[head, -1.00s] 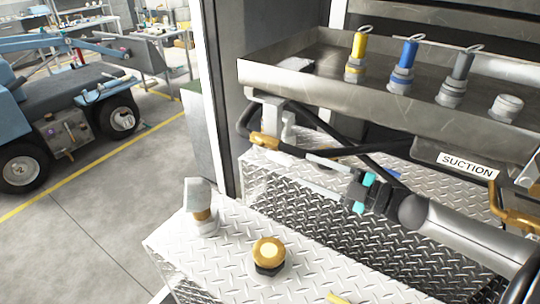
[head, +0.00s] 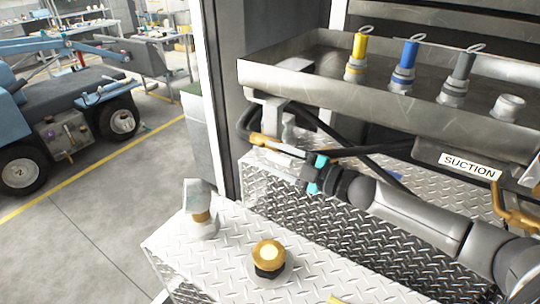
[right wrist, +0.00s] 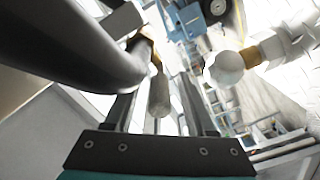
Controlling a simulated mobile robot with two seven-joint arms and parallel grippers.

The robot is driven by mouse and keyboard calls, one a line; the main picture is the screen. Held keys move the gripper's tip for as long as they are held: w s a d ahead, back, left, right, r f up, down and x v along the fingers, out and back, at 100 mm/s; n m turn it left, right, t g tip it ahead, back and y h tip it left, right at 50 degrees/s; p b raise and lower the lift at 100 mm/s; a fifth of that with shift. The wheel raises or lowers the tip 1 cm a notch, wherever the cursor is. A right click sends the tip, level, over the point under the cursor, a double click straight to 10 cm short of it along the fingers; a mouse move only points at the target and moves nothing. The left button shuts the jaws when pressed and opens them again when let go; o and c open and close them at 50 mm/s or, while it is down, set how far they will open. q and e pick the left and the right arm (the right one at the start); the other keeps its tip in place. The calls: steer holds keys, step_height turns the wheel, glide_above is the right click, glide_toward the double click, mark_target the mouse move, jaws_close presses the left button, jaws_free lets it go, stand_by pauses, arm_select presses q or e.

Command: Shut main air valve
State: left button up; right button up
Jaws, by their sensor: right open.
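A brass valve body (head: 262,140) sits on the dark pipework under the left end of the metal tray. My right gripper (head: 272,150) reaches it from the right, fingers pointing left. In the right wrist view, my right gripper (right wrist: 157,85) is open. A grey, rounded lever (right wrist: 158,97) shows between its two fingers, with a brass part (right wrist: 150,36) at its far end. A gap shows beside the lever; I cannot tell whether either finger touches it. In the head view the fingers partly cover the lever. My left gripper is not in view.
A thick black hose (right wrist: 80,45) runs close beside the gripper. The metal tray (head: 330,88) with coloured couplers is above, and a "SUCTION" label (head: 469,167) is at right. Diamond-plate steps (head: 330,270) with a brass cap (head: 269,254) lie below.

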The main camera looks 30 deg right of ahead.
steer(key=shift+w+a, duration=0.35)
steer(key=shift+w, duration=0.2)
steer(key=shift+c, duration=0.4)
jaws_close()
stand_by(0.8)
